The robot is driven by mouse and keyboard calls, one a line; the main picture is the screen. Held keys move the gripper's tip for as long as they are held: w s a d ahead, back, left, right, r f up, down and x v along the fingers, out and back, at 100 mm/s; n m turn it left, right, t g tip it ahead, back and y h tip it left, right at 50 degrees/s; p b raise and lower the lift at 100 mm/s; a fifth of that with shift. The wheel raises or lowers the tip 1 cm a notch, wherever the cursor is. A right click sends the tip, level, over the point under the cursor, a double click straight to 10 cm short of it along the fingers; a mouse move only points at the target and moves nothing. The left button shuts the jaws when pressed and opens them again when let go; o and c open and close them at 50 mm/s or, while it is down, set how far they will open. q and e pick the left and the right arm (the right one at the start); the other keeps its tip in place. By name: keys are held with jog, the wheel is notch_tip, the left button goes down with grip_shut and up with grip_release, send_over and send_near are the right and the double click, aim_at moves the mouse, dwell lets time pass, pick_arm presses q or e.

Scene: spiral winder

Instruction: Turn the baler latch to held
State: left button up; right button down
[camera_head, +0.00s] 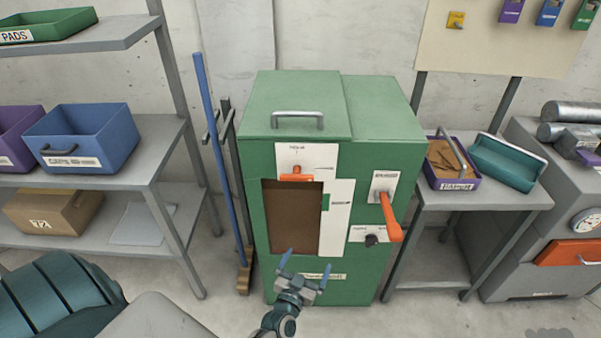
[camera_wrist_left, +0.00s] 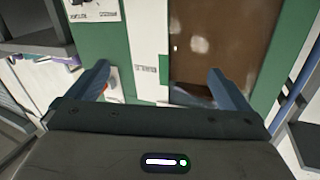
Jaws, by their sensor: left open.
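The green baler (camera_head: 300,105) stands against the back wall. A short orange latch piece (camera_head: 297,177) lies level on a white label plate above its brown opening (camera_head: 296,225). A longer orange handle (camera_head: 390,217) on the right of the front slants down to the right. I cannot read the plates to tell which is the latch. My left gripper (camera_head: 307,262) is open and empty, low in front of the opening, apart from both orange parts. In the left wrist view its open fingers (camera_wrist_left: 158,70) face the white strip (camera_wrist_left: 148,50) and brown opening (camera_wrist_left: 215,45). My right gripper is not visible.
A black knob (camera_head: 372,240) sits below the orange handle. A shelf with a blue bin (camera_head: 85,138) stands left, with a blue-handled broom (camera_head: 220,160) beside the baler. A side table (camera_head: 440,200) with a purple tray and a teal bin stands right.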

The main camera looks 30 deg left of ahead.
pick_arm(q)
notch_tip(320, 180, up, 9)
jog(key=w+n+t+y, duration=0.2)
jog(key=y, duration=0.1)
jog(key=n+y, duration=0.3)
jog(key=y, duration=0.2)
send_near(296, 180)
jog(key=shift+n+y, duration=0.3)
jog(key=p+x, duration=0.3)
jog(key=x, duration=0.7)
jog(key=shift+w, duration=0.25)
jog(key=shift+w+a, duration=0.1)
jog(key=shift+w, duration=0.15)
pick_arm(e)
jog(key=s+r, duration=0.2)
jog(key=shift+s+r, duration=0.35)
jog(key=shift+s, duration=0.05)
pick_arm(q)
jog(key=shift+c, duration=0.4)
jog(key=c, duration=0.8)
